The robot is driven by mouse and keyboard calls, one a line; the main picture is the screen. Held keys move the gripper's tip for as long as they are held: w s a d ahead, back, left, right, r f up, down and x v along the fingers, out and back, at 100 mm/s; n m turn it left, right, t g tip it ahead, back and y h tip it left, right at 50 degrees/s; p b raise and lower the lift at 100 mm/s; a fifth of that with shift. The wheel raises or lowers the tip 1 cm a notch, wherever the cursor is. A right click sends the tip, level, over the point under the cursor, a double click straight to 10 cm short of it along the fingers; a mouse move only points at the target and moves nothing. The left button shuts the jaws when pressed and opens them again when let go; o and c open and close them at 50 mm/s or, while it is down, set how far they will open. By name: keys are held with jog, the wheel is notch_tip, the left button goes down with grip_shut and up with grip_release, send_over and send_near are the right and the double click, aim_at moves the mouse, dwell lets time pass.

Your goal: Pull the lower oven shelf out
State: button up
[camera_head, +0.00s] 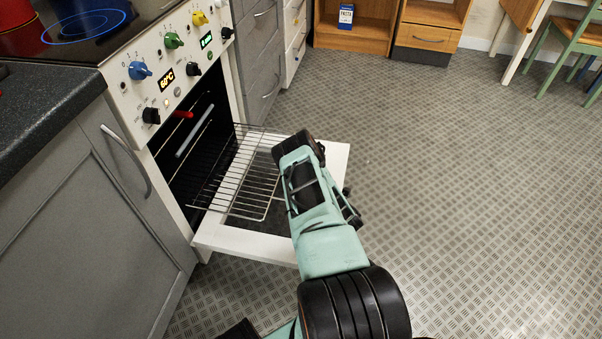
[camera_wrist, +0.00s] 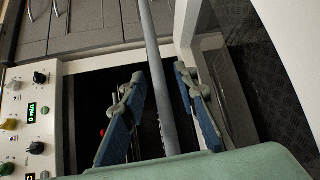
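A wire oven shelf (camera_head: 237,184) sticks out of the oven, above the lowered white door (camera_head: 236,240). The end of my arm reaches over the front edge of the shelf and door; my fingers are hidden in the head view. In the wrist view my gripper (camera_wrist: 160,74) is open, its two blue-padded fingers apart. A grey bar (camera_wrist: 150,35) runs lengthwise between them, with a gap visible beside it. I cannot tell for sure whether this bar is the shelf's front rod. The oven cavity (camera_wrist: 88,105) is dark behind the fingers.
The control panel (camera_head: 165,80) with coloured knobs is above the oven opening. Grey cabinets flank it, one at near left (camera_head: 85,235). A wooden cabinet (camera_head: 355,30) and a green chair (camera_head: 575,45) stand at the back. The patterned floor (camera_head: 470,190) to the right is clear.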

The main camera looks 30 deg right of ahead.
jog(key=s+r, duration=0.1)
jog(key=s, duration=1)
jog(key=shift+s+r, duration=0.3)
jog(key=shift+s, duration=0.05)
jog(key=shift+a, duration=0.1)
